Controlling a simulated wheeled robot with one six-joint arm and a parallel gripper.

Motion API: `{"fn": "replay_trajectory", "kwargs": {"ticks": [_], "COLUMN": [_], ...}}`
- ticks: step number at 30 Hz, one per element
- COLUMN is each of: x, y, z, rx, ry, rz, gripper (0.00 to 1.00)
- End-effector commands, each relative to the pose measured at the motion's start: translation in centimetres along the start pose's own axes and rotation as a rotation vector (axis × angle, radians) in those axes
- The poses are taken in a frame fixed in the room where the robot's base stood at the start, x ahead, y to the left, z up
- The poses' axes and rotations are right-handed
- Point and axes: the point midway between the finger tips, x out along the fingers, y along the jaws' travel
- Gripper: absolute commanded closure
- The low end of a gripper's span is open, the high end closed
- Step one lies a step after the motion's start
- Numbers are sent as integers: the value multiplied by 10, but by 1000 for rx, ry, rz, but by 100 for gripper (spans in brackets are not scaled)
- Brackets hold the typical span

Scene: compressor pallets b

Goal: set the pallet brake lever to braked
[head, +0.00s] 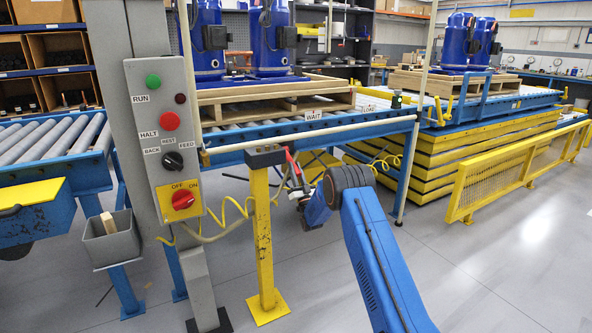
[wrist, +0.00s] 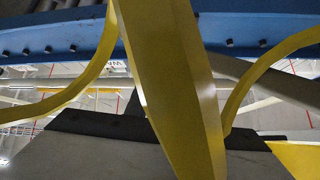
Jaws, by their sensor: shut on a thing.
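The pallet brake lever, a slim red handle (head: 292,165), is beside the dark head (head: 265,157) of a yellow post and slants down to the right. My gripper (head: 297,190) is at the handle's lower end, to the right of the post, and is shut on it. The jaws are small and partly hidden by my wrist in the head view.
A grey control box (head: 167,135) with buttons and a red-yellow switch stands left. A roller conveyor (head: 320,127) carries blue compressors on a wooden pallet behind the post. Yellow coiled cables (head: 238,212) hang near the post. A yellow guard rail (head: 515,172) is right; front floor is clear.

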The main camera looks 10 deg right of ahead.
Motion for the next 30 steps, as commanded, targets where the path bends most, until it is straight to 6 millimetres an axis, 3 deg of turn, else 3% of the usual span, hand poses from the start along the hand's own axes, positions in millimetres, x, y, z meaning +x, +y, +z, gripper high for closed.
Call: {"fn": "replay_trajectory", "kwargs": {"ticks": [20,21,23,30], "x": [-1,-1,-1,0], "y": [2,3,2,2], "z": [7,7,7,6], "rx": [3,3,3,3], "ry": [29,29,29,30], "rz": [-5,-5,-5,-5], "gripper": [100,71,60,60]}}
